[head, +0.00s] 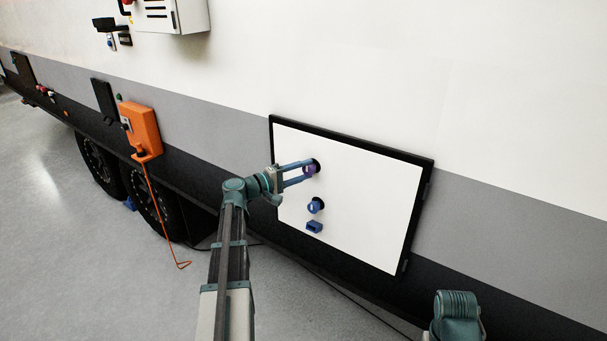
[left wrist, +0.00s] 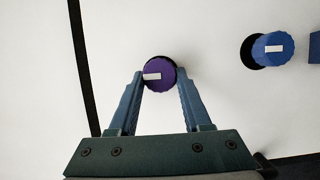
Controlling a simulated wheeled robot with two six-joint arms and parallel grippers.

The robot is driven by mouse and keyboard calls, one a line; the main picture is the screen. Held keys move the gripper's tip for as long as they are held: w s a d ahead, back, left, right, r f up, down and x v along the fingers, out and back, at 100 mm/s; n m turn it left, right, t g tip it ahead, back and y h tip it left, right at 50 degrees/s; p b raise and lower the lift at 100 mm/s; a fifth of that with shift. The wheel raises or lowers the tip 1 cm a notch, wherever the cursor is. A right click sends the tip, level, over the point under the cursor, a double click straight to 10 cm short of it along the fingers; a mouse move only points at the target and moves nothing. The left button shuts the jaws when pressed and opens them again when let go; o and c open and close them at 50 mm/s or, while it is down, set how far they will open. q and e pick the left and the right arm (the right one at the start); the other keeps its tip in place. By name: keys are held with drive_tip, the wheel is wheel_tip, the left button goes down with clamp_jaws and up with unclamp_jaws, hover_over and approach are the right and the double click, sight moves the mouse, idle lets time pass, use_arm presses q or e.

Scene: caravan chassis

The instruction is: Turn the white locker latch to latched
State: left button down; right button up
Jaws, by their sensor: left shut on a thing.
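The white locker door (head: 365,190) sits in a black frame on the vehicle side. A round purple knob (head: 309,169) is near its upper left. In the left wrist view the purple knob (left wrist: 160,79) has a white mark lying nearly level, on its left half. My left gripper (head: 310,171) is shut on the purple knob, one finger on each side; the fingers also show in the left wrist view (left wrist: 160,74). A blue knob (head: 316,205) with a similar white mark (left wrist: 273,48) is below the purple one in the head view. I cannot tell which knob is the latch.
An orange box (head: 141,130) with a hanging cord is left of the locker. A white cabinet (head: 172,14) is at top left.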

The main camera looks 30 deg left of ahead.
idle(0.5)
use_arm(q)
drive_tip(key=shift+c, duration=1.7)
unclamp_jaws()
drive_tip(key=v, duration=1.4)
drive_tip(key=shift+w, duration=0.1)
